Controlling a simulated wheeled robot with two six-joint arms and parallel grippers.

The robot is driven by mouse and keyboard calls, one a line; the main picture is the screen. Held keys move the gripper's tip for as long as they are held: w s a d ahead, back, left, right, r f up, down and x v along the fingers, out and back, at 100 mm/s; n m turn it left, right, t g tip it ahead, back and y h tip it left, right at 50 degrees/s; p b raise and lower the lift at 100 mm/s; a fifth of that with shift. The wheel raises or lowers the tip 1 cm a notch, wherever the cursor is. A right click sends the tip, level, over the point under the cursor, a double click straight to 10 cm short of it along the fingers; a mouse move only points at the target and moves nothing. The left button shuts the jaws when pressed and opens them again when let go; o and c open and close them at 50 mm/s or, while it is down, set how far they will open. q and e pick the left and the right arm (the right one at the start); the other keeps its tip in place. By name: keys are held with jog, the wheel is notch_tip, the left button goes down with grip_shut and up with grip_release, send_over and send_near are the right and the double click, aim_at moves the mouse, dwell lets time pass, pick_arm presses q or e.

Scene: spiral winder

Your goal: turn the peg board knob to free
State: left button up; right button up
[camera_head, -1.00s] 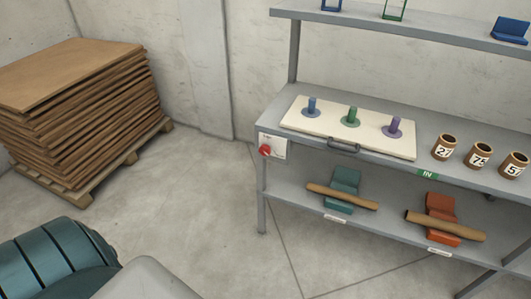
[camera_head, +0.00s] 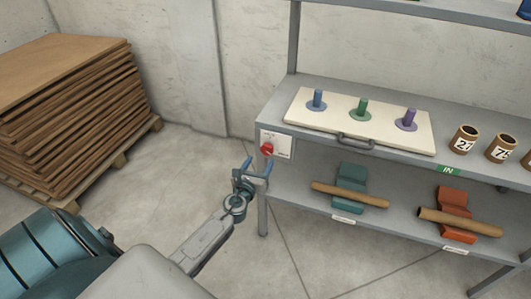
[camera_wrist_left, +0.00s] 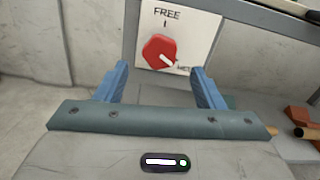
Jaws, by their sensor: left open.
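The red knob (camera_head: 267,149) sits on a white plate (camera_head: 284,147) at the left front end of the shelf unit. In the left wrist view the knob (camera_wrist_left: 160,52) is ahead of my fingers, under the word FREE. Its white pointer mark is turned to the lower right, toward a second label partly hidden by my right-hand finger. My left gripper (camera_head: 257,168) is open and empty just in front of and below the knob. In the wrist view its blue fingers (camera_wrist_left: 159,85) stand on either side below the knob, apart from it. My right gripper is not in view.
The cream peg board (camera_head: 350,122) with blue, green and purple pegs and a dark handle lies on the shelf top. Numbered brown cups (camera_head: 464,139) stand to its right. Teal and orange holders with tubes (camera_head: 350,195) are on the lower shelf. A board stack (camera_head: 75,115) stands left.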

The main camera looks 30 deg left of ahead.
aim_at(266, 151)
pick_arm(q)
jog(key=x, duration=0.5)
jog(key=shift+w+a+f, duration=0.1)
jog(key=shift+w, duration=0.25)
jog(key=shift+w+a+b, duration=0.1)
jog(key=shift+w+b, duration=0.2)
jog(key=shift+w, duration=0.2)
jog(key=shift+c, duration=1)
jog(key=c, duration=0.8)
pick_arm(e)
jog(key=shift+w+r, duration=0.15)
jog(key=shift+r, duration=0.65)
